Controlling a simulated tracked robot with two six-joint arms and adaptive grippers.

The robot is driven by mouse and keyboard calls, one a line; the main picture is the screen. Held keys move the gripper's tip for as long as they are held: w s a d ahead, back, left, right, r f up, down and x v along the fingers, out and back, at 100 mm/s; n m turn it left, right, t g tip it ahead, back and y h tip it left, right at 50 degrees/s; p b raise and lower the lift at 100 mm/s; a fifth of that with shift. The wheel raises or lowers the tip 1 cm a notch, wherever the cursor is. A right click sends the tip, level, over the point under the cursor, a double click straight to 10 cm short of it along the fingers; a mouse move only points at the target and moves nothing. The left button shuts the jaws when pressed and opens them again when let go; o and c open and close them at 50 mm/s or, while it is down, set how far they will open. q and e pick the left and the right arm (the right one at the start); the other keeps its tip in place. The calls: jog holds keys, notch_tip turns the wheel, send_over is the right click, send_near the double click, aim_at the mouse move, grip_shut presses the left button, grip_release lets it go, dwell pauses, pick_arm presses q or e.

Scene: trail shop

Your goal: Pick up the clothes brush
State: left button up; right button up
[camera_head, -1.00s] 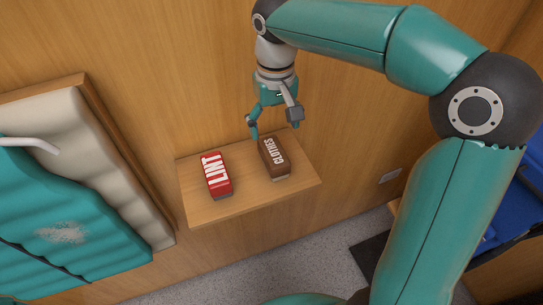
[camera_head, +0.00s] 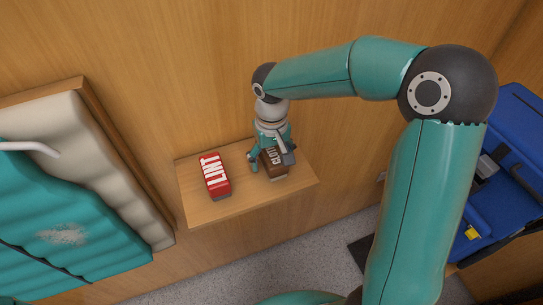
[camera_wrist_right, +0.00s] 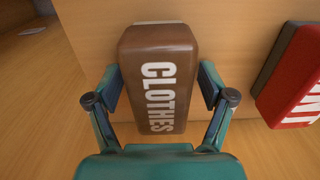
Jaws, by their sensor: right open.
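The clothes brush is a brown block with white lettering reading CLOTHES. It lies on a small wooden wall shelf (camera_head: 225,209), and the brush (camera_head: 276,168) is partly hidden under my right gripper (camera_head: 270,162) in the head view. In the right wrist view the clothes brush (camera_wrist_right: 158,75) lies between the two fingers of my right gripper (camera_wrist_right: 160,90). The fingers are open, one on each side of the brush, with small gaps apparent. My left gripper is not in view.
A red lint brush (camera_head: 215,175) with white lettering lies left of the clothes brush on the shelf; it also shows at the right wrist view's right edge (camera_wrist_right: 292,75). A blue item (camera_head: 500,170) is at the right.

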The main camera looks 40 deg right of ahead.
aim_at(272, 151)
jog(key=shift+c, duration=0.3)
jog(key=c, duration=1.2)
jog(key=shift+r, duration=0.1)
notch_tip(272, 151, up, 20)
jog(key=shift+f, duration=0.1)
